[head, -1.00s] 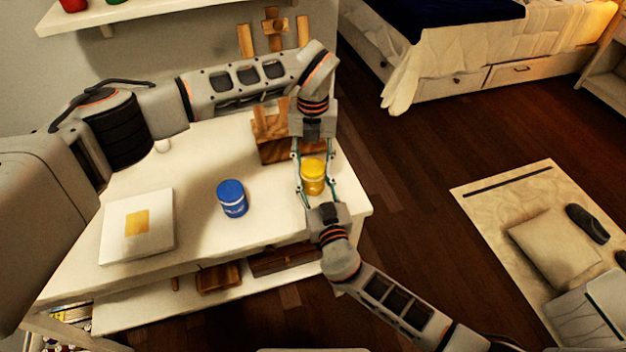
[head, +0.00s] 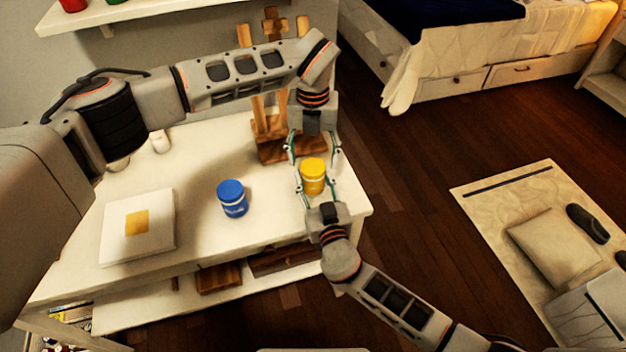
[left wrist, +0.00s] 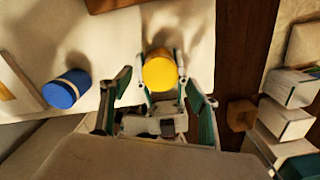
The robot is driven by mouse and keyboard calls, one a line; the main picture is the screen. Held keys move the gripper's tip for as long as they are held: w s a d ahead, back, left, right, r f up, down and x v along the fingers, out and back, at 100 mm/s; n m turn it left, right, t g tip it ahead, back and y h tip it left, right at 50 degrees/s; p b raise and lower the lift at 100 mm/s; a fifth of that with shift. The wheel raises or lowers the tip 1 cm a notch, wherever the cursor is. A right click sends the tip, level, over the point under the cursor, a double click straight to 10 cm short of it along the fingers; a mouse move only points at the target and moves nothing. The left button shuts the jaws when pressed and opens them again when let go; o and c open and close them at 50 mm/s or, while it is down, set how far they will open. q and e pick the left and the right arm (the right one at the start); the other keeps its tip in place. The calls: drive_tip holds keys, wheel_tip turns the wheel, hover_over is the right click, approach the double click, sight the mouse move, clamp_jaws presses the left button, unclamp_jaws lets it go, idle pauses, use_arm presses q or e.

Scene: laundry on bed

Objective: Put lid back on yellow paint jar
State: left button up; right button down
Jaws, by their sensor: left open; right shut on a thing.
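The yellow paint jar (head: 313,183) stands upright near the table's right edge. A yellow top (head: 313,165) covers it; I cannot tell whether this lid is fully seated. In the left wrist view, the round yellow top (left wrist: 160,72) fills the jar's outline. My right gripper (head: 314,190) is shut on the yellow jar, its fingers on either side, coming from the front. My left gripper (head: 314,153) points down from above, open, its fingers spread wider than the lid and apart from it. Its fingers (left wrist: 159,78) also show in the left wrist view.
A blue paint jar (head: 232,199) stands left of the yellow one. A white square panel with a yellow patch (head: 137,222) lies on the table's left. A wooden box (head: 272,150) stands close behind the yellow jar. Bare tabletop (head: 190,165) lies behind the blue jar.

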use_arm(q)
wheel_tip(320, 180, up, 10)
idle(0.3)
use_arm(e)
drive_tip(key=c, duration=1.2)
unclamp_jaws()
drive_tip(key=shift+o, duration=0.2)
drive_tip(key=v, duration=1.2)
